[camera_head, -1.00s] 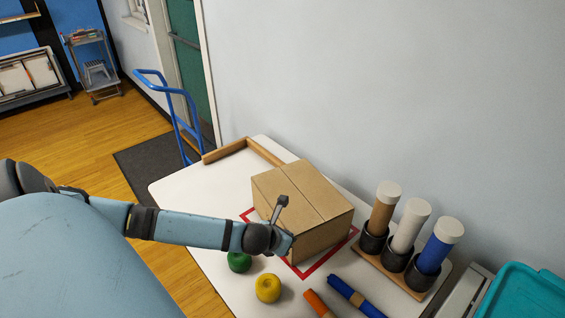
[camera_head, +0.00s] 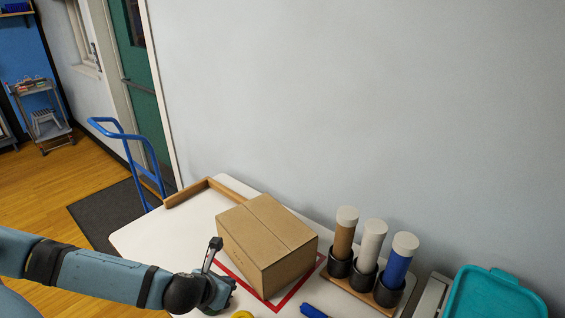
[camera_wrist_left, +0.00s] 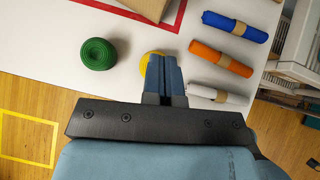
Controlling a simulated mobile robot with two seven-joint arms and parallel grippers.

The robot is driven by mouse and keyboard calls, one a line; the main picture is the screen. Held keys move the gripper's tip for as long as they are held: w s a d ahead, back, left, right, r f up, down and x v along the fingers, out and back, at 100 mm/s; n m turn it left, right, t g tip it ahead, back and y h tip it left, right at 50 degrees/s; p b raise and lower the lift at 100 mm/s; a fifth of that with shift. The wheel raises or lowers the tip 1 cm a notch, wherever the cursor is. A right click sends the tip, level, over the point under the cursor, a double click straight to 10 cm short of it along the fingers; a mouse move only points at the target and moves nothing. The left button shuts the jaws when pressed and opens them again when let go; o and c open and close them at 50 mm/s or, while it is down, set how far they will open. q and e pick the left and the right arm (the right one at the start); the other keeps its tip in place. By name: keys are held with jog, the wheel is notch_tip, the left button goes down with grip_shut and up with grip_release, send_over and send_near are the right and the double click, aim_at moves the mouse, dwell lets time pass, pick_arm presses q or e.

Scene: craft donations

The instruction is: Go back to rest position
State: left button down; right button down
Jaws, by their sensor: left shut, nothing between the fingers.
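My left gripper (camera_wrist_left: 164,75) is shut and empty in the left wrist view, its fingers together over part of a yellow roll (camera_wrist_left: 145,62). In the head view my left arm comes in from the left, and its wrist is beside the near left side of the closed cardboard box (camera_head: 267,240), apart from it as far as I can tell. The box sits inside a red outline (camera_head: 289,296) on the white table (camera_head: 140,237). A green roll (camera_wrist_left: 97,54) lies left of the fingers in the wrist view. My right gripper is not in view.
Blue (camera_wrist_left: 235,26), orange (camera_wrist_left: 221,58) and white (camera_wrist_left: 218,93) banded rolls lie on the table. Brown, white and blue tubes stand in a wooden holder (camera_head: 362,291). A teal bin (camera_head: 495,296) is at right. A blue hand truck (camera_head: 127,135) stands behind the table's left end.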

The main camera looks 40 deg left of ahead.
pick_arm(q)
jog(key=shift+w+f, duration=0.1)
jog(key=s+d+f+n+h, duration=0.1)
jog(key=s+d+f+n, duration=0.1)
jog(key=d+n, duration=0.4)
jog(key=s+d+f+n+t+h+p, duration=0.1)
jog(key=d+f+n, duration=0.3)
jog(key=n, duration=1.1)
jog(key=s+d+f+n+t+h+p, duration=0.1)
jog(key=s+d+f+n, duration=0.3)
jog(key=d+n, duration=0.5)
jog(key=shift+d+n+h, duration=0.2)
jog(key=shift+n+h, duration=0.2)
jog(key=shift+n, duration=0.6)
